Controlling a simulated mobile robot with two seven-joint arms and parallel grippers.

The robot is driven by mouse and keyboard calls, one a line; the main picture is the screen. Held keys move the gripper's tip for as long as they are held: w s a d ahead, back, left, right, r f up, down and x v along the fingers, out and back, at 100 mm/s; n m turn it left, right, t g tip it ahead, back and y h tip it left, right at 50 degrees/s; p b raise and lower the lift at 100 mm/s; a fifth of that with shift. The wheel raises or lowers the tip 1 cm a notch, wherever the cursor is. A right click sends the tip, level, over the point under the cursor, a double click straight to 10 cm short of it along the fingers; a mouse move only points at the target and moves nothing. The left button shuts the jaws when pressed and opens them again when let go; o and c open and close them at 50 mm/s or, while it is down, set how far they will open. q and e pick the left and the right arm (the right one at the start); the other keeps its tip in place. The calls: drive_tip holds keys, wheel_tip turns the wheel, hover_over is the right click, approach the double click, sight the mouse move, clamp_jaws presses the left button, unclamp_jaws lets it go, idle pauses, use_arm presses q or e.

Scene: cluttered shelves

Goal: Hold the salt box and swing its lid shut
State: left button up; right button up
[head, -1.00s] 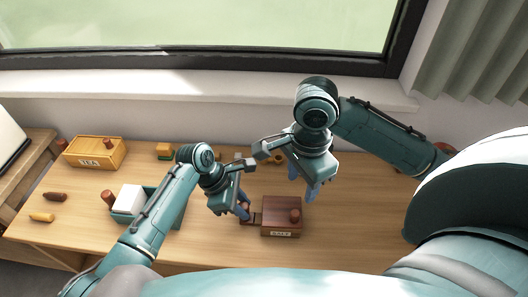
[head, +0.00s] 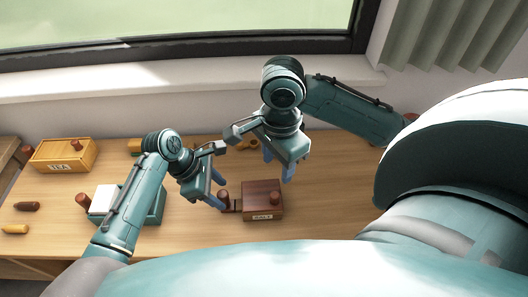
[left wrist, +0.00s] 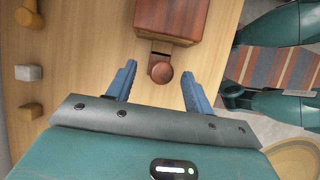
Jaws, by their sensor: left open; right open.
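The dark brown salt box (head: 258,209), labelled SALT, sits near the table's front edge. A round knob (head: 275,198) stands on the right of its top, which looks covered; I cannot tell how the lid sits. A short arm with a round knob (head: 225,197) sticks out from the box's left side. My left gripper (head: 219,192) is open at this side knob. In the left wrist view, the knob (left wrist: 161,73) lies between its spread fingers (left wrist: 159,70), with gaps on both sides. My right gripper (head: 279,166) is open and empty, above and behind the box.
A yellow TEA box (head: 62,156) stands at the back left. A teal tray (head: 155,207) holding a white block (head: 104,198) is partly hidden by my left arm. Small brown and yellow pieces lie at the left edge. The table (head: 330,200) right of the salt box is clear.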

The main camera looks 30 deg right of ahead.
use_arm(q)
drive_tip(key=v, duration=1)
drive_tip(key=shift+a, duration=0.1)
